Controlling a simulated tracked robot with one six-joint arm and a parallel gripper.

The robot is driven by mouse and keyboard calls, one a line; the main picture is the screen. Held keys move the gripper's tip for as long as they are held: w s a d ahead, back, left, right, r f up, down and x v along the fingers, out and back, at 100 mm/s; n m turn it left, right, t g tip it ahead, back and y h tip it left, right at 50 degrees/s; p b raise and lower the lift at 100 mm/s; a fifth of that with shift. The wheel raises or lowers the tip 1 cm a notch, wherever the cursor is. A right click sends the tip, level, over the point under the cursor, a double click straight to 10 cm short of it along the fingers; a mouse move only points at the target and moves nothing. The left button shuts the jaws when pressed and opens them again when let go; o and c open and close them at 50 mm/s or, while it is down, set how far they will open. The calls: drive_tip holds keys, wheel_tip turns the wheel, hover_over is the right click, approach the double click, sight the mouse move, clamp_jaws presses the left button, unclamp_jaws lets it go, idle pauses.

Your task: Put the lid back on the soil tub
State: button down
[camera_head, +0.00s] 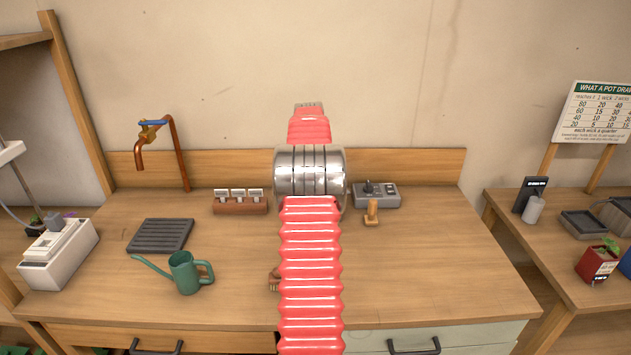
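I cannot make out a soil tub or its lid in the head view. A small brown thing (273,280) shows at the left edge of my arm, mostly hidden behind it, and I cannot tell what it is. My red ribbed arm with its silver joint rises through the middle of the view and covers the centre of the bench. My gripper's fingers do not show, and whether they hold anything is hidden.
The wooden bench (440,270) bears a green watering can (186,272), a dark ribbed tray (160,236), a labelled rack (240,201), a grey control box (376,195) and a tan stand (372,213). A tap (152,132) stands at back left. The bench's right front is clear.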

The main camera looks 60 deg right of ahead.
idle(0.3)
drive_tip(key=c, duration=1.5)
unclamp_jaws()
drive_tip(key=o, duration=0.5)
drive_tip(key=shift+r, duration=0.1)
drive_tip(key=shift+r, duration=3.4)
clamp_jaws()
